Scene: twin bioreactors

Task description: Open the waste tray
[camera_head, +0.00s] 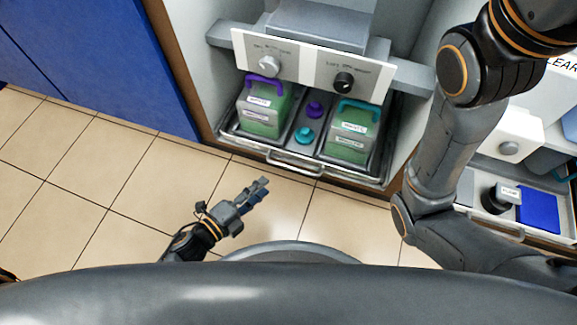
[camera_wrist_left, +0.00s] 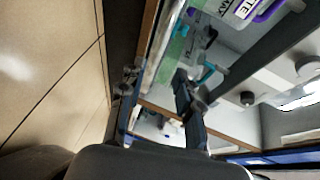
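The waste tray (camera_head: 245,143) is a grey tray low in the cabinet, with a silver bar handle (camera_head: 295,165) at the middle of its front edge. Two green waste containers stand on it, one with a purple handle (camera_head: 257,112) and one with a teal handle (camera_head: 348,130). My left gripper (camera_head: 260,187) is in front of the tray, apart from the handle and left of it in the head view. In the left wrist view its fingers (camera_wrist_left: 157,85) are spread with nothing held between them. My right arm shows at the right, but its gripper is out of view.
A purple cap (camera_head: 314,109) and a teal cap (camera_head: 304,134) sit between the containers. A white panel with two knobs (camera_head: 310,68) hangs above. Blue cabinet doors (camera_head: 130,60) stand at left. Tiled floor (camera_head: 130,165) before the cabinet is clear. Another drawer (camera_head: 480,190) shows at right.

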